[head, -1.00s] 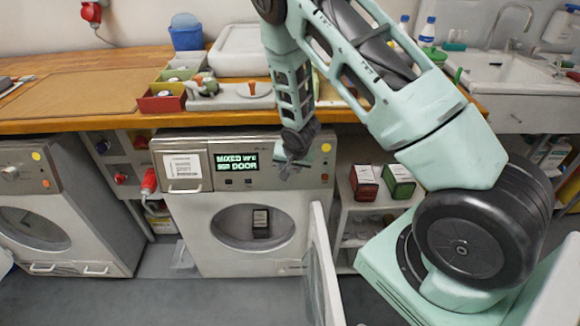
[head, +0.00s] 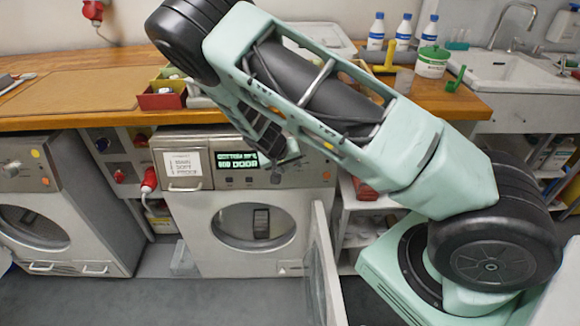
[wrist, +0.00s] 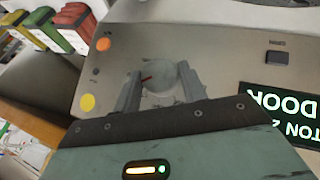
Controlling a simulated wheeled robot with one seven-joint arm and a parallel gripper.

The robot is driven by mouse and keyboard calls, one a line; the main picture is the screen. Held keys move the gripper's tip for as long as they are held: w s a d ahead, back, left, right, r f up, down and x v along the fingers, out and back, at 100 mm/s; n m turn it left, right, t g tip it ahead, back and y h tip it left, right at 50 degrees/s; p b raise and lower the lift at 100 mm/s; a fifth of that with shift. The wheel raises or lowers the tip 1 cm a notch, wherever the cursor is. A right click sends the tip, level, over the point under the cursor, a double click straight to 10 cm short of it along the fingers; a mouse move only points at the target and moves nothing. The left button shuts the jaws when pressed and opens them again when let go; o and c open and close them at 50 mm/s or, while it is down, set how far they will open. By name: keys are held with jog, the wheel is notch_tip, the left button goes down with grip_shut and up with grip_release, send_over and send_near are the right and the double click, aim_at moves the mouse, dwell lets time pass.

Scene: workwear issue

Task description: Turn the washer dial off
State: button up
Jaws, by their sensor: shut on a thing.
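The washer (head: 262,188) is white with a grey panel and stands under the wooden counter. Its dial (wrist: 160,77) is a pale round knob with a red pointer mark, seen in the wrist view between my fingers. My gripper (wrist: 160,70) is shut on the dial, one finger on each side. The red mark points to the left in that view. In the head view my gripper (head: 285,158) is at the panel's right half, and it and my arm hide the dial. The green-lit display (head: 237,161) shows a COTTON line above a DOOR line, partly unreadable.
A second machine (head: 62,205) is at the left. Bottles (head: 403,32) and a sink (head: 500,70) are at the back right.

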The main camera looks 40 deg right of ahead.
jog(key=n+h, duration=0.1)
jog(key=n+h+b, duration=0.1)
jog(key=h, duration=0.1)
jog(key=n+g+h+b, duration=0.1)
jog(key=shift+w+a+f, duration=0.1)
jog(key=shift+a+f, duration=0.25)
jog(key=shift+f, duration=0.05)
jog(key=n+h+b, duration=0.1)
jog(key=h, duration=0.1)
jog(key=n+h+b, duration=0.2)
jog(key=shift+a+f+n, duration=0.1)
jog(key=shift+f+n, duration=0.1)
jog(key=shift+n, duration=0.1)
jog(key=shift+h, duration=0.3)
jog(key=o, duration=1)
jog(key=b+v, duration=0.1)
jog(key=v, duration=1.6)
jog(key=shift+a+r, duration=0.1)
jog(key=shift+a, duration=0.1)
